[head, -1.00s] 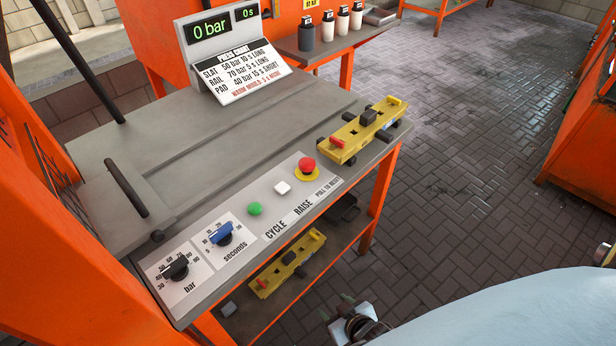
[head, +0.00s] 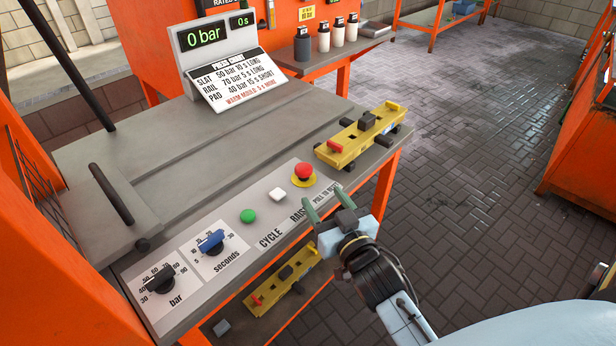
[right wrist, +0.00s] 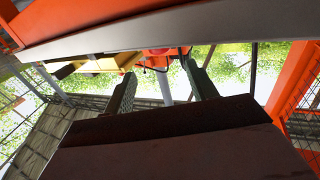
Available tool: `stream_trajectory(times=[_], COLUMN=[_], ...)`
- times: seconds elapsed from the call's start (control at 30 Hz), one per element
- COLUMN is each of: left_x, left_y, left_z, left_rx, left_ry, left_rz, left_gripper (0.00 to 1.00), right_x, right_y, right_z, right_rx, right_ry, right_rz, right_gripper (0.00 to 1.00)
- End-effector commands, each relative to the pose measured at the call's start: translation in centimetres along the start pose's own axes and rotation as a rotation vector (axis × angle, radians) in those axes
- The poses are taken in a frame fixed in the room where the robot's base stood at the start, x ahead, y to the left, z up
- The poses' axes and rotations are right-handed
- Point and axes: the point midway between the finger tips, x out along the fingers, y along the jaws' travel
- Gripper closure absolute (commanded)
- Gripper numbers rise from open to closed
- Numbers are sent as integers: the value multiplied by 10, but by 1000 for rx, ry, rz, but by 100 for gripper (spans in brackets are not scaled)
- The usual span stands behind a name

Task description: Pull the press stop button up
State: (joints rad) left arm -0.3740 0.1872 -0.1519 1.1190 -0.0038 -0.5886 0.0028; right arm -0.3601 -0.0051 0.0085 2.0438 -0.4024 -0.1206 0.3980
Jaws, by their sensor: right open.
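The press stop button (head: 303,172) is a red mushroom head on a yellow ring, on the grey control panel beside the words "PULL TO RESET". My right gripper (head: 322,203) is open and empty, in front of the panel's right part and apart from the button. Its two greenish fingers point up and toward the panel. In the right wrist view the two fingers (right wrist: 157,85) stand apart with nothing between them. The button cannot be made out in that view. My left gripper is not in view.
A white button (head: 276,195), a green button (head: 248,216) and two knobs sit left along the panel. A yellow mould (head: 362,136) lies on the table to the right of the button. Another yellow mould (head: 282,283) rests on the lower shelf. The display (head: 211,34) reads 0 bar.

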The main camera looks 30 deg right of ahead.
Motion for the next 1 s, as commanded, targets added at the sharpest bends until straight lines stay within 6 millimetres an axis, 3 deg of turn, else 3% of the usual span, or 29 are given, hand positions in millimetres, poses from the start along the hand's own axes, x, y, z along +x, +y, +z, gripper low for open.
stream_trajectory(times=[0.2,0.43,0.6,0.9,1.0], left_x=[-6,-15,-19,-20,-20], left_y=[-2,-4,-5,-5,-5], left_z=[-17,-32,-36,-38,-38], left_rx=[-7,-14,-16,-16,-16], left_ry=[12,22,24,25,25], left_rz=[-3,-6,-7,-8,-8], left_gripper=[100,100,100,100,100], right_x=[44,77,88,90,89], right_y=[0,0,0,0,0], right_z=[0,1,1,1,1], right_rx=[-2,-1,-1,0,0], right_ry=[3,0,-2,-2,-2], right_rz=[0,-1,0,0,0], right_gripper=[43,43,43,43,54])
